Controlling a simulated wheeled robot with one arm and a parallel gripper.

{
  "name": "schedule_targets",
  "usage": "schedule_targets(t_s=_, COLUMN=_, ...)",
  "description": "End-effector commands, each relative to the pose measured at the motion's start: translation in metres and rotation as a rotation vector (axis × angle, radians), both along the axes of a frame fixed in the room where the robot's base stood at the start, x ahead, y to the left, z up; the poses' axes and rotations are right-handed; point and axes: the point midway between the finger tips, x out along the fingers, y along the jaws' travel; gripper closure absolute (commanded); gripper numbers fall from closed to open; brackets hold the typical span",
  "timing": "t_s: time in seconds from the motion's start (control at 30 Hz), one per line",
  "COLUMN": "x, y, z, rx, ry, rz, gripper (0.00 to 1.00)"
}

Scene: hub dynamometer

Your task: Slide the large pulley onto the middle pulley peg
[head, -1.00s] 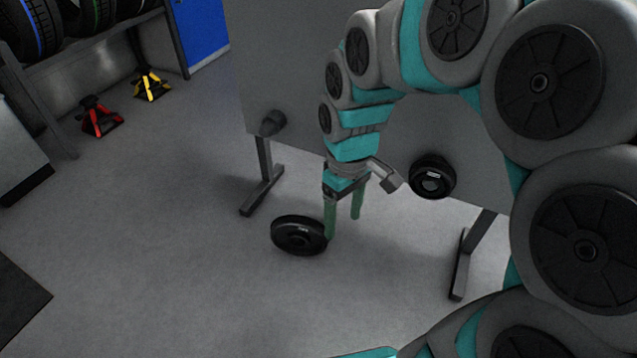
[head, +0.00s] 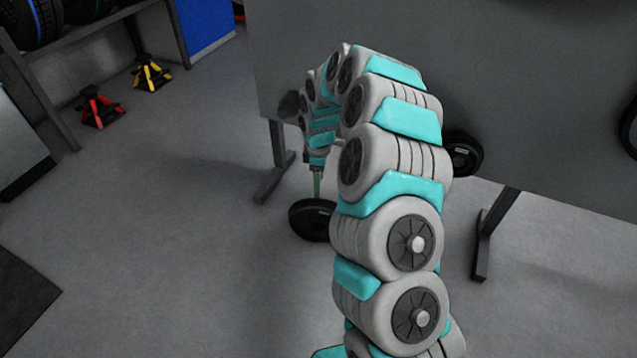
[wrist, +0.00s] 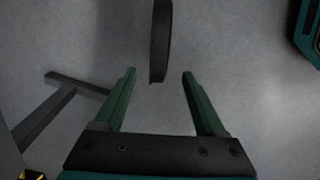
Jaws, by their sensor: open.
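A thick black disc, seemingly the large pulley (head: 308,220), shows left of my arm in the head view, below the grey panel; its right side is hidden by my arm. In the wrist view the same pulley (wrist: 161,42) is seen edge-on, its near end between the fingertips with a gap on both sides. My gripper (wrist: 159,72) is open and empty. In the head view it points down just above the pulley, partly hidden. A dark stub (head: 290,104) stands out from the panel's left part. I cannot make out the middle peg; my arm covers part of the panel.
The grey panel (head: 540,100) stands on dark legs (head: 275,170). A black pulley-like part (head: 462,153) sits at its lower edge, right of my arm. A red jack stand (head: 100,108) and a yellow one (head: 151,73) are at the back left.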

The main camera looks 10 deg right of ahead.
Motion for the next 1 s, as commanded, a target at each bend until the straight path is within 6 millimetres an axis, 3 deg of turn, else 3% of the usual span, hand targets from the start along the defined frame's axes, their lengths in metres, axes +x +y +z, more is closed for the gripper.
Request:
schedule_targets(t_s=0.37, x=0.001, y=0.000, z=-0.020, rx=-0.001, ry=-0.001, rz=0.004, gripper=0.28)
schedule_targets(t_s=1.0, x=0.000, y=0.000, z=-0.088, rx=-0.002, ry=0.001, rz=0.004, gripper=0.28)
